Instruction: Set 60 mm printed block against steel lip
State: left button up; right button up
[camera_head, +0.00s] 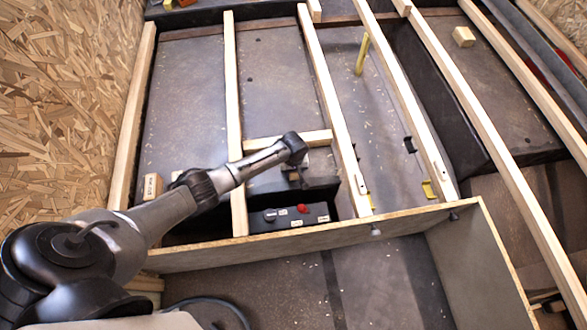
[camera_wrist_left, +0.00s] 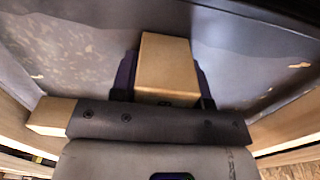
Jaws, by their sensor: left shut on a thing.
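My left gripper (camera_head: 293,175) hangs below its wrist over the bay between two wooden battens in the head view. In the left wrist view the gripper (camera_wrist_left: 165,88) is shut on a tan block (camera_wrist_left: 166,58), with a dark finger on each side. Its size and any print cannot be read. A similar block with dark marks (camera_head: 152,186) stands at the left of the framing. Which edge is the steel lip I cannot tell for sure. The arm hides part of the bay. My right gripper is not in view.
Long wooden battens (camera_head: 233,120) run over grey metal panels. A short crosspiece (camera_head: 288,141) lies just behind my wrist. A dark control box with a red button (camera_head: 303,209) sits in front of the gripper. A plywood board (camera_head: 330,238) stands nearer. Another block (camera_head: 463,36) lies far right.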

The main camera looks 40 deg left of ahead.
pick_arm(q)
jog(key=o, duration=1)
notch_tip(320, 180, up, 12)
jog(key=p, duration=0.8)
jog(key=shift+f, duration=0.1)
jog(key=shift+r+p, duration=0.4)
jog(key=shift+r, duration=0.6)
